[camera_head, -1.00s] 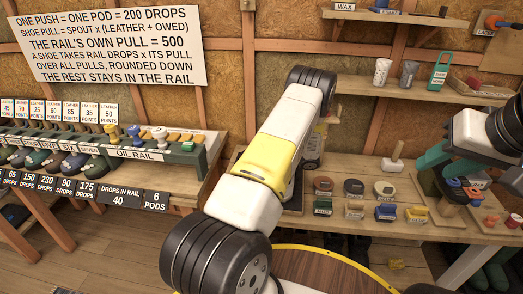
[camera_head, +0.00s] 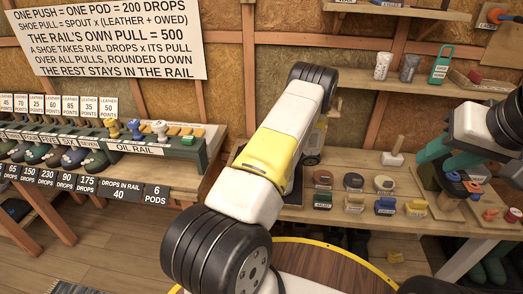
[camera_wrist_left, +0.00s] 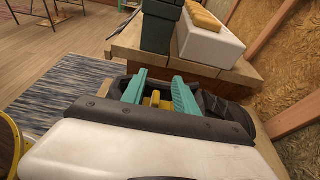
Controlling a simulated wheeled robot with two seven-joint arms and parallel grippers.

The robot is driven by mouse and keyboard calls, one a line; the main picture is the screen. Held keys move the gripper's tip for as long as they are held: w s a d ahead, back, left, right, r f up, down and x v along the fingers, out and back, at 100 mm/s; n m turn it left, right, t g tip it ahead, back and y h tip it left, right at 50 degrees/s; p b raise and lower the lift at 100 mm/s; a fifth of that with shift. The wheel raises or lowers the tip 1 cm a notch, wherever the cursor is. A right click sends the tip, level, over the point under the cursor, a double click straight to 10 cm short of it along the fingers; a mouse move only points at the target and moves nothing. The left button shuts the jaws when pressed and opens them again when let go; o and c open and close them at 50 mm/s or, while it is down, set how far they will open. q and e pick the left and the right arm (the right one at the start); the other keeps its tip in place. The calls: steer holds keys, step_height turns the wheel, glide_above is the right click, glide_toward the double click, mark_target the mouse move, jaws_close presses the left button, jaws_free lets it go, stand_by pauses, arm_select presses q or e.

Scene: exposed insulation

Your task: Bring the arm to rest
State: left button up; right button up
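My left arm crosses the middle of the head view, with a white and yellow link (camera_head: 272,150). Its gripper is hidden there. In the left wrist view my left gripper (camera_wrist_left: 158,92) has its two teal fingers apart. A small yellow piece shows between them; I cannot tell what it is or whether it is touched. My right gripper (camera_head: 447,162) is at the right of the head view, above the workbench. Its teal fingers look apart, with no held thing visible between them.
The workbench (camera_head: 340,218) carries several tins, small coloured blocks and a mallet (camera_head: 393,152). An oil rail (camera_head: 150,147) with shoes and pumps stands at left. A round brown table (camera_head: 330,270) is at the bottom. The left wrist view shows a bench corner (camera_wrist_left: 125,45) close beyond the fingers.

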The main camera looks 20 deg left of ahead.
arm_select(q)
steer(key=v, duration=0.7)
steer(key=s+d+r+n+t+h, duration=0.1)
steer(key=s+d+r+n+h, duration=0.3)
steer(key=r, duration=0.6)
steer(key=s+d+r+n+t+h, duration=0.1)
steer(key=s+r+n+h, duration=0.4)
steer(key=r, duration=0.5)
steer(key=s+d+r+n+t+h, duration=0.3)
steer(key=s+r, duration=0.3)
steer(key=s, duration=0.2)
steer(key=s+d+r+n+t+h, duration=0.2)
steer(key=s+d+r+t+h, duration=0.2)
steer(key=s+d+r, duration=0.2)
steer(key=s+r, duration=0.1)
steer(key=s, duration=0.1)
steer(key=shift+s+n+t, duration=0.25)
steer(key=shift+n+t, duration=0.15)
